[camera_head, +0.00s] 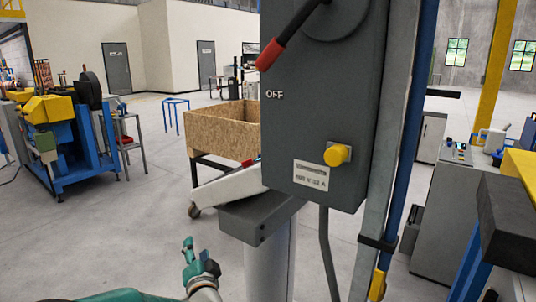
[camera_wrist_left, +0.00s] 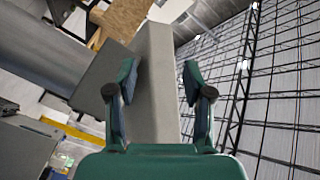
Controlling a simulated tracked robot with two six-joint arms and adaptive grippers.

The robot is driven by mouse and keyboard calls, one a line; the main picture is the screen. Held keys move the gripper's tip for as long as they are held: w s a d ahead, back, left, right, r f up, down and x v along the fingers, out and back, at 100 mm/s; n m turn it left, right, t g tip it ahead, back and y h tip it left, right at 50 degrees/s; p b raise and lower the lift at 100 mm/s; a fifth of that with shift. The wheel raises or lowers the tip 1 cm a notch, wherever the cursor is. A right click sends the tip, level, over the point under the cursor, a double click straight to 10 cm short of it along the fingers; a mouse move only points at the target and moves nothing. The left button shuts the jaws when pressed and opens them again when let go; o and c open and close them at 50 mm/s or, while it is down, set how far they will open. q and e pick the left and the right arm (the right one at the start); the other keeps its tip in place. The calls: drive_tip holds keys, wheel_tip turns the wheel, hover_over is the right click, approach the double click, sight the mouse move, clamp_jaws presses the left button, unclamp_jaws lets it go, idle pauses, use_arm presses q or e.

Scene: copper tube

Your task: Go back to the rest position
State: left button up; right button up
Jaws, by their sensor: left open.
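My left gripper (camera_head: 189,248) is teal-green and shows low in the head view, left of a grey post. In the left wrist view its two fingers (camera_wrist_left: 159,72) stand wide apart, open, with nothing held between them. A long grey beam lies behind the fingers in that view; I cannot tell how far off it is. My right gripper is not in view.
A grey electrical box (camera_head: 325,120) marked OFF, with a red-handled lever (camera_head: 271,54) and a yellow button (camera_head: 337,155), stands close in front. A wooden crate (camera_head: 222,132) on a cart is behind it. Blue machinery (camera_head: 75,140) stands left. Open floor lies between.

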use_arm(q)
drive_tip(key=s+a+f+n+g+h, duration=0.1)
drive_tip(key=s+f+g+h, duration=0.3)
drive_tip(key=f, duration=0.6)
drive_tip(key=s+a+f+g+y, duration=0.1)
drive_tip(key=s+f, duration=0.5)
drive_tip(key=f, duration=0.3)
drive_tip(key=s+a+f+n+g+h, duration=0.1)
drive_tip(key=s+f+g+h, duration=0.3)
drive_tip(key=f, duration=0.6)
drive_tip(key=s+d+f+n+g+h, duration=0.1)
drive_tip(key=s+d+f+n+g, duration=0.1)
drive_tip(key=s, duration=0.6)
drive_tip(key=s+d+f+n+g+h, duration=0.1)
drive_tip(key=s+d+f+n+g, duration=0.1)
drive_tip(key=s, duration=0.6)
drive_tip(key=s+d+f+n+g, duration=0.3)
drive_tip(key=s+d, duration=0.2)
drive_tip(key=s, duration=0.2)
drive_tip(key=shift+s+h, duration=0.4)
drive_tip(key=shift+f, duration=0.1)
